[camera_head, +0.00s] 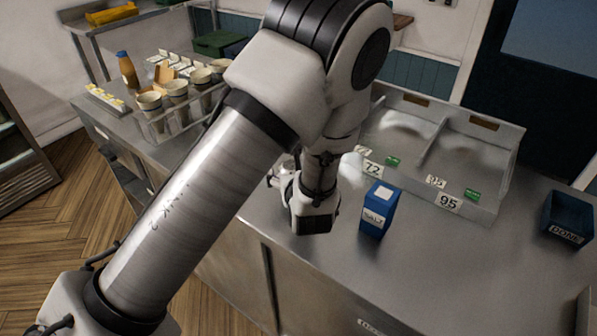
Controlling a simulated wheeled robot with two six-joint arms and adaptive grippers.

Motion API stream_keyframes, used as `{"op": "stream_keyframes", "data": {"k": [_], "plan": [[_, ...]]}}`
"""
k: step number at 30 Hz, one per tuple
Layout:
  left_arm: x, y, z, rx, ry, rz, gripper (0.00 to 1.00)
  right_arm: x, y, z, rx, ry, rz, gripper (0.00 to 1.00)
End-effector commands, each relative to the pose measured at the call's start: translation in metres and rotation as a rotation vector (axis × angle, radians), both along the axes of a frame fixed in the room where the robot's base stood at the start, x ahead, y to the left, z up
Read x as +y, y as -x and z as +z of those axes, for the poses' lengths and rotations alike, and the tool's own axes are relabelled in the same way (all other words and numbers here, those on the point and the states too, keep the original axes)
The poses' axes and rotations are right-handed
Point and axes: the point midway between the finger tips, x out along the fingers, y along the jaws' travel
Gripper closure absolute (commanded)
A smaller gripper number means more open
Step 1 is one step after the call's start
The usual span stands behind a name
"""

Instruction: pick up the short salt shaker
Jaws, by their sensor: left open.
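A blue box-shaped salt container (377,210) with a white label reading SALT stands upright on the steel counter, right of the picture's middle. It is the only salt container I can make out. My left gripper (312,214) is just left of it, with a visible gap between them. The gripper is open, and no object shows in it. My left arm crosses the middle of the view and hides part of the counter behind it. My right gripper is not in view.
A divided metal tray (484,211) with tags 72 and 95 stands behind the salt container. A dark blue bin (567,219) marked DONE is at the right. Several cups and a brown bottle (128,70) stand at the left.

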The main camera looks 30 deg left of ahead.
Motion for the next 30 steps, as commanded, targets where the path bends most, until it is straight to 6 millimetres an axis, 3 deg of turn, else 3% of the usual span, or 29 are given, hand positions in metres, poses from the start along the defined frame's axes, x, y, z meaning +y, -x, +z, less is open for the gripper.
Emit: {"op": "stream_keyframes", "data": {"k": [8,13,15,30], "plan": [[0.0019,0.0025,-0.0021,0.000,0.000,-0.001,0.15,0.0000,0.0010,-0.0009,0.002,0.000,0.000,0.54],[0.0018,0.0025,-0.0022,0.001,0.000,-0.001,0.76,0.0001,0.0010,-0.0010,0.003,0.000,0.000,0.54],[0.0018,0.0025,-0.0024,0.001,0.000,-0.001,0.87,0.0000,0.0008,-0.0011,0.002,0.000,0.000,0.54],[0.0018,0.0027,0.0016,0.004,0.002,0.000,0.90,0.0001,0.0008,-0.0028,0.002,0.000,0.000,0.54]]}}
